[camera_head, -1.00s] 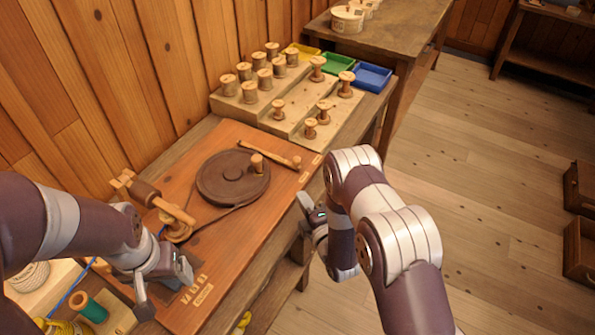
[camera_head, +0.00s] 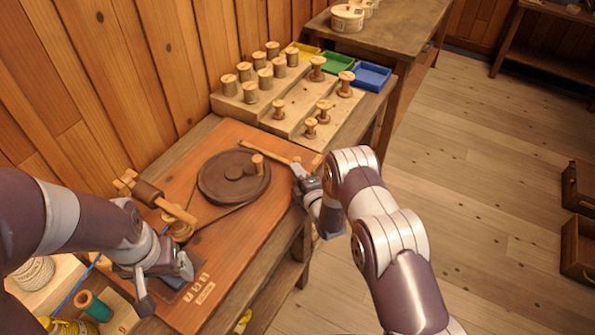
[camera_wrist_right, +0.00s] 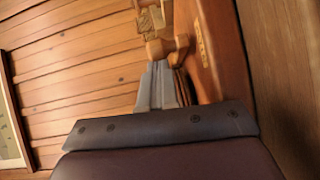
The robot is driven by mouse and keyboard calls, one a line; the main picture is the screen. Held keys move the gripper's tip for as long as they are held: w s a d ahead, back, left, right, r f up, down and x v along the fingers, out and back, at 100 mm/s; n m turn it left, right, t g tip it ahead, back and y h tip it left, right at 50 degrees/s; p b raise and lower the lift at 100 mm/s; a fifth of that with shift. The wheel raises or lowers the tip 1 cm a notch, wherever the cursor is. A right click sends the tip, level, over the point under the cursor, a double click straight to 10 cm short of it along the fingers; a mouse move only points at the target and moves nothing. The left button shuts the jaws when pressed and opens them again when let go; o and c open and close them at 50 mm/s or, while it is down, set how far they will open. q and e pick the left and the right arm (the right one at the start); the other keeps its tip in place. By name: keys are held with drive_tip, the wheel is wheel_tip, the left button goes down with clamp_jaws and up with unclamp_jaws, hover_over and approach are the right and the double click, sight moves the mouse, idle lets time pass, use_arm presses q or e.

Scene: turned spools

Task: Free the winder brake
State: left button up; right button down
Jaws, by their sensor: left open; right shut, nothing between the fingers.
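The winder is a reddish wooden board (camera_head: 245,238) with a dark round wheel (camera_head: 222,188), a peg handle (camera_head: 257,164) and a belt. A pale wooden lever (camera_head: 264,150), apparently the brake, lies across the board behind the wheel. My right gripper (camera_head: 297,170) is shut and empty at the lever's right end; contact cannot be told. In the right wrist view the shut fingers (camera_wrist_right: 159,88) point at the lever's rounded knob (camera_wrist_right: 160,50). My left gripper (camera_head: 166,284) is open and empty over the board's front left, beside the number marks.
A stepped rack (camera_head: 290,118) with several wooden spools stands behind the winder, with yellow, green and blue trays (camera_head: 372,77) beyond it. A green spool (camera_head: 94,306) and a cord roll (camera_head: 33,272) sit at front left. The plank wall bounds the left.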

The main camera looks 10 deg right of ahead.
sight(307, 170)
drive_tip(key=w+d+b, duration=0.2)
drive_tip(key=w+d+f+b, duration=0.1)
drive_tip(key=w+b, duration=0.1)
drive_tip(key=b, duration=0.1)
drive_tip(key=shift+d+b, duration=0.35)
drive_tip(key=shift+d, duration=0.05)
drive_tip(key=w+b, duration=0.1)
drive_tip(key=w+d+b, duration=0.2)
drive_tip(key=shift+w+r, duration=0.1)
drive_tip(key=shift+r, duration=0.65)
drive_tip(key=shift+d, duration=0.1)
